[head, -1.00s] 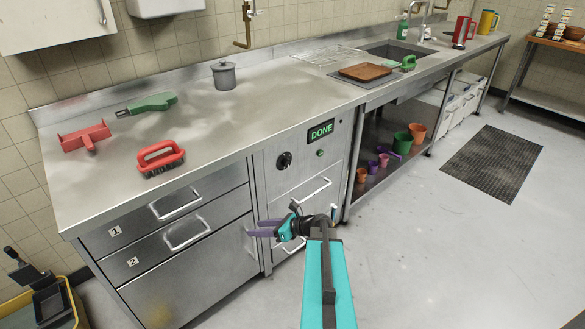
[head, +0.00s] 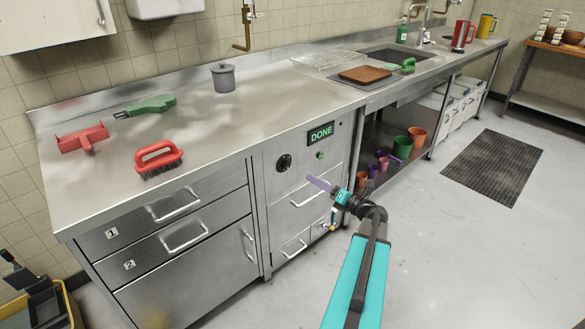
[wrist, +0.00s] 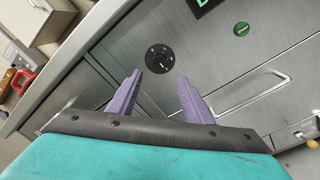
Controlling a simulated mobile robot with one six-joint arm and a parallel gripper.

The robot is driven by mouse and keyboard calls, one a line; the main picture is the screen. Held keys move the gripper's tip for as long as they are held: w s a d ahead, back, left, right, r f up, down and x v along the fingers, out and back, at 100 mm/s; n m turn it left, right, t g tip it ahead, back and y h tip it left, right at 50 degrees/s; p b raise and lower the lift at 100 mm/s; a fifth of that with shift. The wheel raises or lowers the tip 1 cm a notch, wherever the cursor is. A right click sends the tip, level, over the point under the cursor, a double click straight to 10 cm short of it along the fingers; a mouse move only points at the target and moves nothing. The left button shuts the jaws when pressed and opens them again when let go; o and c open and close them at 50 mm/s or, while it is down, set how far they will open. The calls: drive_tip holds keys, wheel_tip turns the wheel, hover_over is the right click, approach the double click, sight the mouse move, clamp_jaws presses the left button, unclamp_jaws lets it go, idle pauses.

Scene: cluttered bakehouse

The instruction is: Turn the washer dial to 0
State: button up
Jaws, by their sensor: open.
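The washer dial (head: 284,163) is a round black knob on the steel front panel under the counter, left of the green "DONE" display (head: 321,133). In the wrist view the dial (wrist: 160,59) shows small white marks around it and lies just beyond my fingertips; the marks are too small to read. My gripper (head: 308,181) is in front of the panel, below and right of the dial, apart from it. In the wrist view its two purple fingers (wrist: 163,84) are spread and empty. A green button (wrist: 242,29) sits right of the dial.
A drawer handle (head: 309,193) juts out below the dial. Drawers marked 1 and 2 (head: 160,224) are to the left. A red brush (head: 158,158) and grey pot (head: 223,77) stand on the counter (head: 240,128). Open floor lies to the right.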

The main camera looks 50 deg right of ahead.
sight(288, 165)
drive_tip(key=shift+w, duration=0.15)
drive_tip(key=w, duration=1.3)
drive_tip(key=shift+w+d, duration=0.1)
drive_tip(key=shift+w, duration=0.2)
